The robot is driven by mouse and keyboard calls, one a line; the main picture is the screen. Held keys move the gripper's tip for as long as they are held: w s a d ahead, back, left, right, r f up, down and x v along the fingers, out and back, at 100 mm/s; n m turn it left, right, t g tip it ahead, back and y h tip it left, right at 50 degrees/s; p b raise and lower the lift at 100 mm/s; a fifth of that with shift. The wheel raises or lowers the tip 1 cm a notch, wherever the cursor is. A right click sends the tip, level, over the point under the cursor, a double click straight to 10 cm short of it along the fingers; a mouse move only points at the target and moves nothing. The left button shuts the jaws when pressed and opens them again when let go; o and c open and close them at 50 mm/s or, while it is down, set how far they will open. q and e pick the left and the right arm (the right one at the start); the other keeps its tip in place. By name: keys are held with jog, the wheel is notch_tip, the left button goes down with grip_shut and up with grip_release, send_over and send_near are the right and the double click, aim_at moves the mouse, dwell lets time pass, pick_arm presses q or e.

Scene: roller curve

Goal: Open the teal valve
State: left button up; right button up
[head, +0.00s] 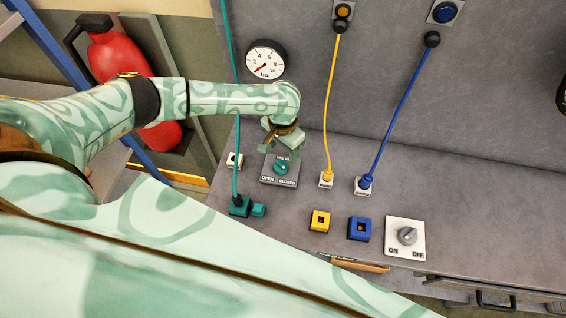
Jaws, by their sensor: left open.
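The teal valve (282,168) is a round knob on a dark grey plate marked VALVE, OPEN at left and CLOSED at right. The plate lies on the grey bench surface. My left gripper (279,145) comes down from the patterned arm at the valve's far side. It is open, with its jaws close above the knob. I cannot tell whether they touch it. My right gripper is not in view.
A pressure gauge (265,60) is on the back panel. A teal plug (239,206), a yellow plug (326,178) and a blue plug (364,183) with cables stand around the valve. Yellow (319,221) and blue (359,229) sockets and an ON/OFF switch (406,237) lie nearer the front edge.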

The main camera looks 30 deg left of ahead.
aim_at(282, 163)
pick_arm(q)
notch_tip(282, 163, down, 4)
jog(key=shift+f+b, duration=0.2)
jog(key=shift+b, duration=0.3)
jog(key=shift+s+f+b, duration=0.15)
jog(key=shift+f+b, duration=0.05)
jog(key=shift+f, duration=0.35)
jog(key=shift+s+f+b, duration=0.15)
jog(key=shift+f, duration=0.35)
jog(key=shift+w+f, duration=0.15)
jog(key=shift+f, duration=0.25)
jog(key=c, duration=1)
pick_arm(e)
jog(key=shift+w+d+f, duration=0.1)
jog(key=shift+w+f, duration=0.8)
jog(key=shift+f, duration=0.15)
